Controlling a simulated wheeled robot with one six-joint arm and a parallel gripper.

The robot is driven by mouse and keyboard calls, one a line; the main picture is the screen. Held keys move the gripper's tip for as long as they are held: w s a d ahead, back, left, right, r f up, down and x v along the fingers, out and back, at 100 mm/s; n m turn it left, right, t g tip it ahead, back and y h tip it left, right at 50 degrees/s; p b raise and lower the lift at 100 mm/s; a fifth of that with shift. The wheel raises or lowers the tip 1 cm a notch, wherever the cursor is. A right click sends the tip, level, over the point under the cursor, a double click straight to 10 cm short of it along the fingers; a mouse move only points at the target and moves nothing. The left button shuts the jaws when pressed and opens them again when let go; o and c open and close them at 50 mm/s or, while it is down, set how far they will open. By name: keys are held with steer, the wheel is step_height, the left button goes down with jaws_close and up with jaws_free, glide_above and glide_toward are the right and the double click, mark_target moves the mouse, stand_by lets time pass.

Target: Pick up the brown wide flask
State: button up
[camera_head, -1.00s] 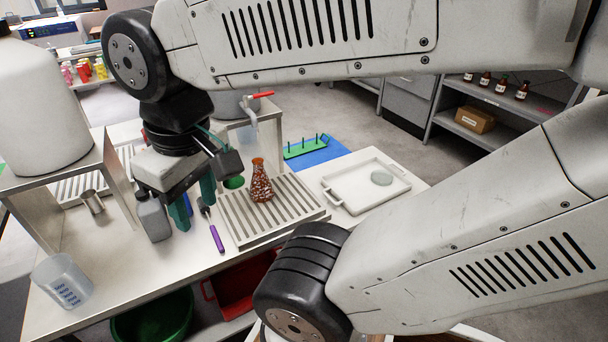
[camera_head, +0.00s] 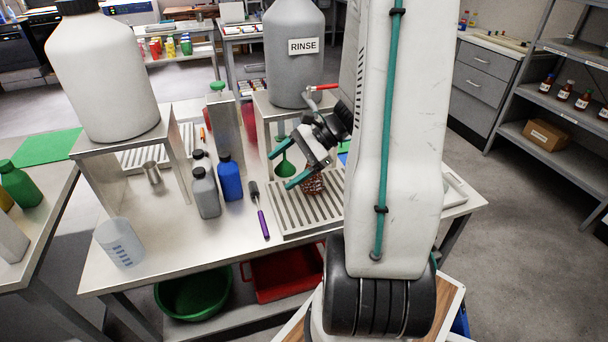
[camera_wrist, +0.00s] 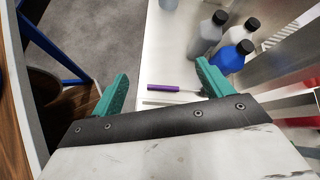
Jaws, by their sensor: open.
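The brown wide flask (camera_head: 313,184) stands on the slatted drain rack (camera_head: 290,213) in the head view. Its upper part is hidden behind my gripper and it does not show in the wrist view. My gripper (camera_head: 280,168) is open, with its teal fingers pointing left, in front of and above the flask in the head picture. Nothing is between the fingers; they also show apart in the wrist view (camera_wrist: 161,74). I cannot tell the exact gap between gripper and flask.
Left of the rack are a purple-handled brush (camera_head: 261,214), a blue bottle (camera_head: 230,178), a grey bottle (camera_head: 206,194) and a beaker (camera_head: 120,243). A green funnel (camera_head: 284,167) is close behind the gripper. The grey RINSE tank (camera_head: 293,75) stands on a metal stand behind the rack.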

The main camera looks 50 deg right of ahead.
steer(key=d+f+m+t+h, duration=0.2)
steer(key=d+f+m, duration=0.1)
steer(key=d+m, duration=0.1)
steer(key=s+d+f+m+t+h, duration=0.1)
steer(key=d+f+m+t+h, duration=0.1)
steer(key=d+f+m, duration=0.2)
steer(key=s+d+f+m+t+h, duration=0.1)
steer(key=d+f+m+t+h, duration=0.1)
steer(key=d, duration=0.7)
steer(key=shift+s+d+f+m+t, duration=0.1)
steer(key=shift+f+m+t, duration=0.15)
steer(key=shift+f+m, duration=0.45)
steer(key=shift+s+d+f+m+t, duration=0.1)
steer(key=shift+f+m+t, duration=0.15)
steer(key=shift+f+m, duration=0.4)
steer(key=shift+w+d, duration=0.2)
steer(key=shift+w, duration=0.05)
steer(key=shift+m, duration=0.25)
steer(key=x, duration=0.7)
steer(key=shift+w+d+f, duration=0.1)
steer(key=shift+w+f, duration=0.1)
steer(key=c, duration=1.3)
steer(key=shift+r, duration=0.15)
